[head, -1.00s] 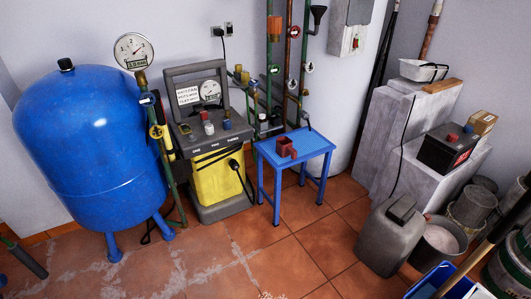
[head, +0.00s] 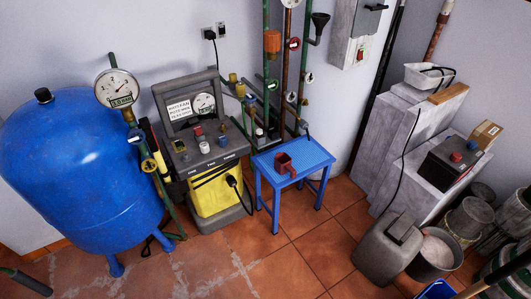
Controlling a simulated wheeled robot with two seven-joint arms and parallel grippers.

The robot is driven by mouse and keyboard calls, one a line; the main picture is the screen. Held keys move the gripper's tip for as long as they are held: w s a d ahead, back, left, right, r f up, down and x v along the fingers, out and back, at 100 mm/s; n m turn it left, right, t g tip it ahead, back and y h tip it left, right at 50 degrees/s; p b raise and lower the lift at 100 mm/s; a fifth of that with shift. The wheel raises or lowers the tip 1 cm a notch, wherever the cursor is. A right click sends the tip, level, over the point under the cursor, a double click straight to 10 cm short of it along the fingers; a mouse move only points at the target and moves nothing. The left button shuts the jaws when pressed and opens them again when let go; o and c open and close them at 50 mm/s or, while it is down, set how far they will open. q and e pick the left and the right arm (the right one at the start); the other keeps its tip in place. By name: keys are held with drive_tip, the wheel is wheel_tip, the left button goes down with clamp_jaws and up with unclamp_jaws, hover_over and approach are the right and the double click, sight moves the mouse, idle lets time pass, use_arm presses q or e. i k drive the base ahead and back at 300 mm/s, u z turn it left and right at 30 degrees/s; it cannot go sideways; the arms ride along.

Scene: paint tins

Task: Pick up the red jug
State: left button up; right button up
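The red jug (head: 285,164) is small and dark red, and stands upright on the blue table (head: 313,152). The table is a small blue stool-like stand in the middle of the head view, in front of the pipes. Nothing touches the jug. Neither of my grippers shows in the head view.
A large blue tank (head: 80,165) stands at the left. A grey and yellow machine (head: 210,150) with a gauge is just left of the table. A grey canister (head: 387,248), a bucket (head: 437,252) and pale blocks (head: 405,140) stand at the right. Tiled floor (head: 285,255) in front is free.

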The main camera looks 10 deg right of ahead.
sight(282, 162)
drive_tip(key=z, duration=0.1)
drive_tip(key=i, duration=1.8)
drive_tip(key=z, duration=0.4)
